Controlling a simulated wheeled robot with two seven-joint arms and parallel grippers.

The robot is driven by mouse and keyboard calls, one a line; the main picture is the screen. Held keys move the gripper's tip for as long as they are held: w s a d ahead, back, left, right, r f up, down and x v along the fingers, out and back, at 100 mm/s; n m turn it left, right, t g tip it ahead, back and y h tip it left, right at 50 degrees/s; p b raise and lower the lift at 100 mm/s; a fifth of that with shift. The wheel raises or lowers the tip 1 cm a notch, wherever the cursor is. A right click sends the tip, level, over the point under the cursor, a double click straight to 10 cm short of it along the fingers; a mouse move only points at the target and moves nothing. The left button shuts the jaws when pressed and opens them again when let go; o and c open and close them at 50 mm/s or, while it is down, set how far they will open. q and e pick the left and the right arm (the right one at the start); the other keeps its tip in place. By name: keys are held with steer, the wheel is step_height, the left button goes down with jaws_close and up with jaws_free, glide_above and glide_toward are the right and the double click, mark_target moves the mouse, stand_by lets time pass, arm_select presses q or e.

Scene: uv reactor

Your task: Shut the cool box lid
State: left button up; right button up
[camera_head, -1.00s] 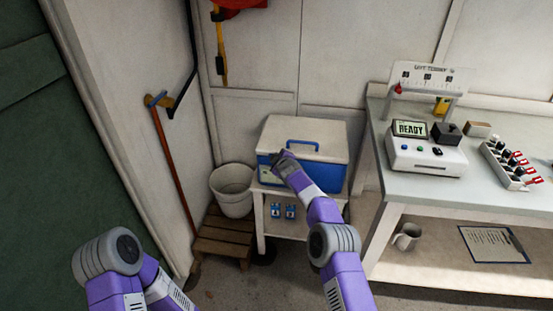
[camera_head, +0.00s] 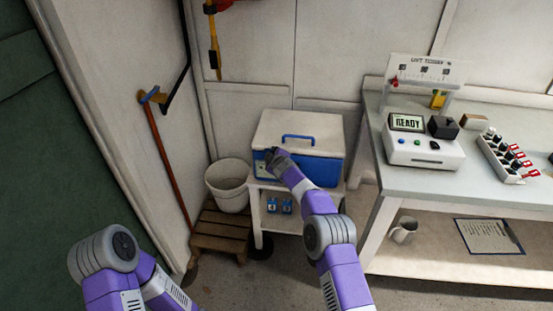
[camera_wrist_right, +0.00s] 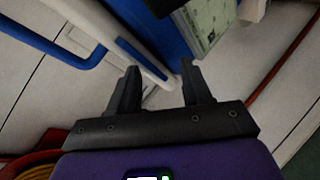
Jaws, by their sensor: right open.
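The cool box has a blue body (camera_head: 322,172) and a white lid (camera_head: 305,125) with a blue handle. It stands on a low white stand. In the head view the lid lies over the box; I cannot tell whether it is fully shut. My right gripper (camera_head: 271,156) is at the front left of the box, near the lid's edge. In the right wrist view the right gripper (camera_wrist_right: 157,80) is open and empty, with the lid's pale rim (camera_wrist_right: 140,60) just beyond the fingers. Contact cannot be told. My left arm shows at lower left, but its gripper is out of view.
A white bucket (camera_head: 229,184) and wooden pallet (camera_head: 220,233) stand left of the box. A workbench (camera_head: 405,187) with a READY device (camera_head: 425,148) is at right. Small blue items (camera_head: 279,205) sit below the box. A red-brown pole (camera_head: 168,160) leans at the left wall.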

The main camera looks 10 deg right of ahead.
steer(key=v, duration=0.7)
steer(key=shift+s+d+r+b, duration=0.15)
steer(key=shift+r+b, duration=0.1)
steer(key=shift+b, duration=0.15)
stand_by(0.4)
